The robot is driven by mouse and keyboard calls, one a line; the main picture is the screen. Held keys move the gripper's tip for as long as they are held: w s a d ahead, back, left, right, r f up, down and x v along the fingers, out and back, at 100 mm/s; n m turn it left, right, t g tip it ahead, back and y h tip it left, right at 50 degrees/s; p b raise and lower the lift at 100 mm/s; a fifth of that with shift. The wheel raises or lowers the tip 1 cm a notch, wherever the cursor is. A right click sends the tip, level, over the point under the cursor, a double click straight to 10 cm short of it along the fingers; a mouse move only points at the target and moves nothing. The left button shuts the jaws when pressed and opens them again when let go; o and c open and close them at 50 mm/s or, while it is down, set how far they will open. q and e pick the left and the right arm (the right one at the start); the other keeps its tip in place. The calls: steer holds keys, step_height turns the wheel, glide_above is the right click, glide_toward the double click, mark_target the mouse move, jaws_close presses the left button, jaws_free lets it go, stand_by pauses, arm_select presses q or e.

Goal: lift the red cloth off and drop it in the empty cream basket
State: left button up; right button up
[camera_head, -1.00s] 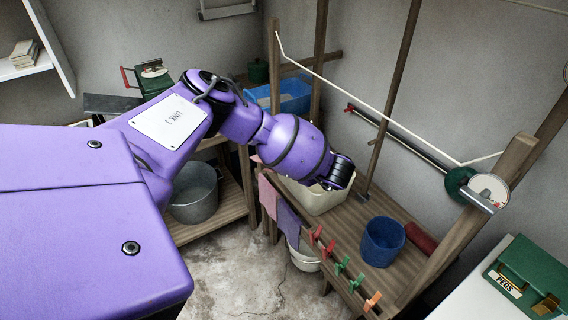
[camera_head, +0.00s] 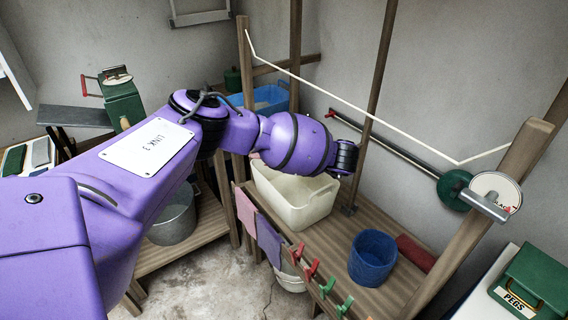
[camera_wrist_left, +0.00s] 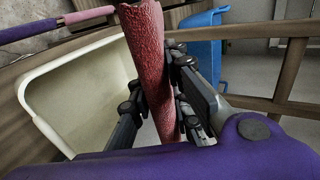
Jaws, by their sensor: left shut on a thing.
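The red cloth (camera_wrist_left: 147,45) is a long, textured roll in the left wrist view. My left gripper (camera_wrist_left: 158,88) is shut on it, with a dark finger on each side. The cream basket (camera_wrist_left: 35,90) lies to the left of the cloth in that view, and part of the cloth overlaps its rim. In the head view the cream basket (camera_head: 312,213) stands on the slatted bench, below and behind my left arm. The part of its inside that shows is bare. My right gripper is not in view.
A blue bucket (camera_head: 373,259) and a red roll (camera_head: 416,253) are on the bench right of the basket. Pegs (camera_head: 311,270) and hanging cloths (camera_head: 268,240) line its front edge. A wooden post (camera_head: 370,105) rises behind the basket. A blue tub (camera_head: 268,99) stands further back.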

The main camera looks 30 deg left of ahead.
arm_select(q)
steer(key=w+b, duration=0.1)
steer(key=w, duration=0.2)
steer(key=w+b, duration=0.1)
steer(key=w, duration=0.1)
steer(key=shift+d+f+b, duration=0.3)
steer(key=shift+d+f, duration=0.05)
steer(key=shift+w+d+r+b, duration=0.1)
steer(key=shift+w+b, duration=0.3)
steer(key=shift+w, duration=0.25)
steer(key=shift+w+r, duration=0.2)
steer(key=shift+w, duration=0.15)
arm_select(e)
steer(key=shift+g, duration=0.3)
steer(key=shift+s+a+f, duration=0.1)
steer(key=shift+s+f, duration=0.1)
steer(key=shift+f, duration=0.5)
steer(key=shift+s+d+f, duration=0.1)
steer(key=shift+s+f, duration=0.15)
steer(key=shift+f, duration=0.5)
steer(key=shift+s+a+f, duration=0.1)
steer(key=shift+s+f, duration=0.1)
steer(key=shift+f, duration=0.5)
